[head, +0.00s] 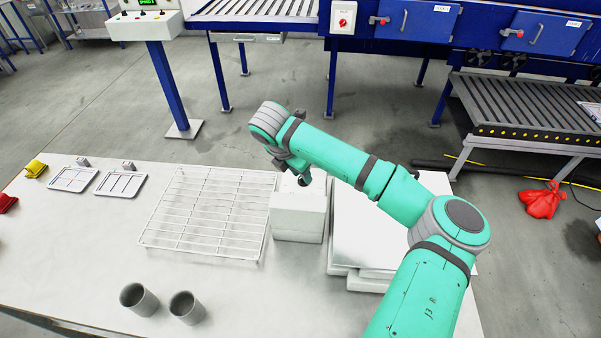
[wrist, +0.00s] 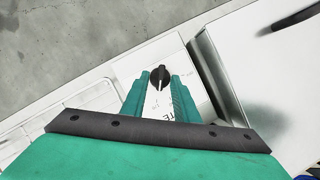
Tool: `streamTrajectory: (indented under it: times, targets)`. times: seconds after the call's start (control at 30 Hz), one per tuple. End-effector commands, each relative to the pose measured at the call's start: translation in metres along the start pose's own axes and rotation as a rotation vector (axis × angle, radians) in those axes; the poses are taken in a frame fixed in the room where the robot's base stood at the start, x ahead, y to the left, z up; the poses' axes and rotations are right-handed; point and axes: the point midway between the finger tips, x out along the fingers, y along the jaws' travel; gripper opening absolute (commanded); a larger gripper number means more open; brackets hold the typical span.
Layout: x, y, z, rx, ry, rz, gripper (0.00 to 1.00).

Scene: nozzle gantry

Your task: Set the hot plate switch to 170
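The hot plate switch is a black round knob (wrist: 160,77) with a white pointer line. It sits on a white box (head: 298,220), whose top carries printed marks and letters partly hidden by my gripper. The pointer aims toward the bottom of the wrist view; the number there is too small to read. My gripper (wrist: 160,79) is over the box top, with its two teal fingers apart, one on each side of the knob. Whether they touch it cannot be told. In the head view my gripper (head: 304,181) hides the knob.
A white flat-topped unit (head: 362,225) stands just right of the box, partly behind my arm. A wire rack (head: 208,213) lies to the left. Two grey cups (head: 139,299) stand at the front. Small trays (head: 121,184) lie at the far left.

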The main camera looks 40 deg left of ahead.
Motion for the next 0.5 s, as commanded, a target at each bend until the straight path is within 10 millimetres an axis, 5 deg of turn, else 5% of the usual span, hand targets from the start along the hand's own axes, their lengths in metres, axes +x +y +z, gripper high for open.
streamTrajectory:
  times: [0.17, 0.5]
  targets:
    - [-0.012, 0.001, 0.001, -0.001, -0.002, 0.002, 0.27]
    - [-0.074, 0.001, 0.001, -0.001, -0.003, 0.001, 0.27]
